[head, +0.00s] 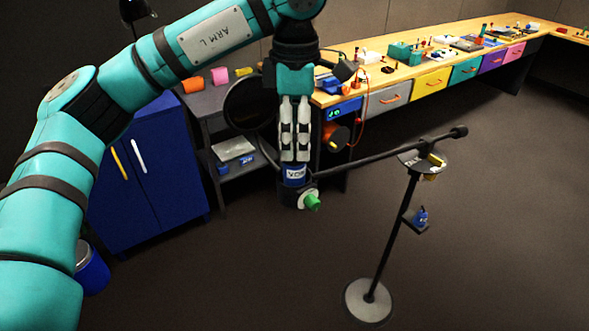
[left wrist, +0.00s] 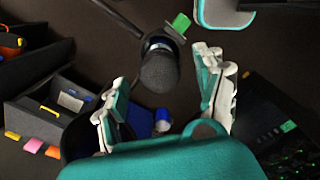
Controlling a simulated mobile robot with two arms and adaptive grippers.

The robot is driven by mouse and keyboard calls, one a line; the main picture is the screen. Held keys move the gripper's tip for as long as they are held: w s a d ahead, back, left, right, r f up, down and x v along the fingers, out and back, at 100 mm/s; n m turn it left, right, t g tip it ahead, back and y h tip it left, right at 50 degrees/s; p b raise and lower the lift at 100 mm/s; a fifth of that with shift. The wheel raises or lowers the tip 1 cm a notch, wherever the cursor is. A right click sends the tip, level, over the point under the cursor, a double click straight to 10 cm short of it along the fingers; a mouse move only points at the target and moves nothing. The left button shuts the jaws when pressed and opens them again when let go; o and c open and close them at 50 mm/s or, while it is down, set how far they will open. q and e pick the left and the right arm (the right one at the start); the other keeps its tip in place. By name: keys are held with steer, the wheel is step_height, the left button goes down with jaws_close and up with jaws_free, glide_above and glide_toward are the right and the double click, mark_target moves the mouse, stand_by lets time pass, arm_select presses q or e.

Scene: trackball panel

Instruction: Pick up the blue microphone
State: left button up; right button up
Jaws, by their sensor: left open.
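The blue microphone (head: 295,174) hangs at the left end of a black boom, with a blue band and a green knob (head: 312,202) below. Its dark rounded grille (left wrist: 160,72) shows in the left wrist view, between the finger lines. My left gripper (head: 295,157) points down with its fingertips just above the microphone in the head view. It is open, with the fingers apart (left wrist: 160,67) and nothing clearly held. Whether the fingers touch the microphone cannot be told. The grille is mostly hidden in the head view. My right gripper is not in view.
A round black pop filter (head: 250,103) stands left of the gripper. The boom (head: 400,146) runs right to a stand with a round base (head: 369,301). A blue cabinet (head: 150,180) and long workbench (head: 390,72) lie behind. The floor at right is clear.

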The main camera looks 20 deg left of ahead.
mark_target(295, 156)
arm_select(q)
steer(key=shift+f, duration=0.35)
steer(key=f+p, duration=0.1)
steer(key=f, duration=0.1)
steer(key=f+p, duration=0.1)
steer(key=shift+w+a+f, duration=0.1)
steer(key=shift+a+f, duration=0.1)
steer(key=shift+f, duration=0.55)
steer(key=shift+d, duration=0.1)
steer(key=shift+c, duration=0.3)
steer(key=c, duration=1.4)
jaws_close()
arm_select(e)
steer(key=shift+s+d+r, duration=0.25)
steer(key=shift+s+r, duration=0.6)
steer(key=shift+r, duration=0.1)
arm_select(q)
steer(key=shift+r, duration=0.1)
